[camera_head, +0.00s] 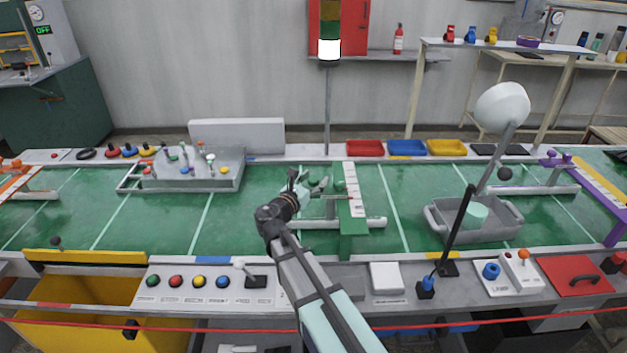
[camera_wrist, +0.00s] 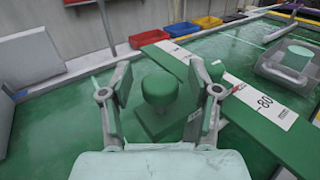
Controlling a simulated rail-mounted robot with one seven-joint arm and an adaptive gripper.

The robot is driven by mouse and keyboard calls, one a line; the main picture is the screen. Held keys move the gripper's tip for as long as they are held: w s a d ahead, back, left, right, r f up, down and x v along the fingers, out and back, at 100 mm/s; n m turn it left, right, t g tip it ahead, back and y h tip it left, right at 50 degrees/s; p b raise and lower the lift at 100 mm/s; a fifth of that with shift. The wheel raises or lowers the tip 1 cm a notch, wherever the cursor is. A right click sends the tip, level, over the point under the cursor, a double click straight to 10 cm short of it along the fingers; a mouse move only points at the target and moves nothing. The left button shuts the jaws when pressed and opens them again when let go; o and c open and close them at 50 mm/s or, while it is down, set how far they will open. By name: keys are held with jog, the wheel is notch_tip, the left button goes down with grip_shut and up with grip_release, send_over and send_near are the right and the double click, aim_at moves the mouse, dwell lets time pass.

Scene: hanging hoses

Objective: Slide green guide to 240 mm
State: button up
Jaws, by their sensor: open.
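The green guide (camera_head: 352,233) is a long green bar lying across the green bench, with a white scale strip (camera_head: 353,178) on it. In the wrist view the strip shows the mark "80" (camera_wrist: 264,101), and the rest of the scale is too small to read. A round green knob (camera_wrist: 160,88) stands on a green base plate (camera_wrist: 158,122) beside the bar. My gripper (camera_wrist: 162,95) is open, with one finger on each side of the knob. A gap shows between the knob and each finger. In the head view my gripper (camera_head: 317,184) is left of the bar.
A light rail (camera_head: 375,223) runs crosswise under the bar. A grey fixture (camera_head: 190,170) with coloured knobs stands to the left. A grey tray (camera_head: 475,220) and a lamp (camera_head: 502,105) are to the right. Red, blue and yellow bins (camera_head: 407,147) line the back.

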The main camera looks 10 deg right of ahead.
grip_shut()
jog(key=w+d, duration=0.2)
jog(key=w, duration=0.9)
jog(key=shift+w, duration=0.4)
grip_release()
jog(key=shift+d, duration=0.1)
